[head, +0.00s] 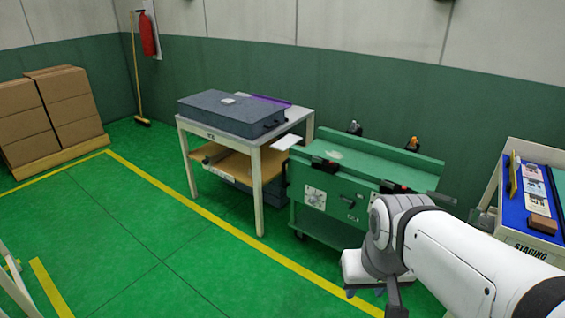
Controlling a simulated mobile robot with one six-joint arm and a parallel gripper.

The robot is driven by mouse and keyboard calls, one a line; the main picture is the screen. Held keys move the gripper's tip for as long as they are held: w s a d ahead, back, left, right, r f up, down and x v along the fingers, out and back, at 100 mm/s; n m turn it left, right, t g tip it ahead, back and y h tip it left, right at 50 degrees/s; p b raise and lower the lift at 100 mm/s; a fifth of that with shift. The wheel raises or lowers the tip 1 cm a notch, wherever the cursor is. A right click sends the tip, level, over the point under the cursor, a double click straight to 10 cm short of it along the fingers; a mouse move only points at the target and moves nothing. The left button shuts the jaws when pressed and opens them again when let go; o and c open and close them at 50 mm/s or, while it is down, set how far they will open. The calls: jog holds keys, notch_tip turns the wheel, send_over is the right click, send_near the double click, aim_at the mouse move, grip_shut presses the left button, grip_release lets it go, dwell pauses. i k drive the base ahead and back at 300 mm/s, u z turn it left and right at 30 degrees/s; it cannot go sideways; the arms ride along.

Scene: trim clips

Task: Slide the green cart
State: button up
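The green cart (335,195) stands against the back wall, right of the middle, in the head view. It has a flat green top with raised edges, a grey plate on its front and dark casters on the floor. My arm reaches in from the lower right and covers the cart's lower right part. My gripper (393,300) is at the bottom edge of the view, in front of the cart and pointing down. Its fingers are mostly hidden or cut off, so I cannot see whether it touches anything.
A white table (258,150) with a grey case (230,115) stands left of the cart. A staging table (533,240) with a blue mat stands to the right. Boxes (65,105) on a pallet and a broom (135,70) are far left. Green floor in front is clear, crossed by a yellow line.

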aim_at(363, 171)
jog(key=u, duration=0.5)
jog(key=i, duration=1.7)
jog(key=u, duration=0.55)
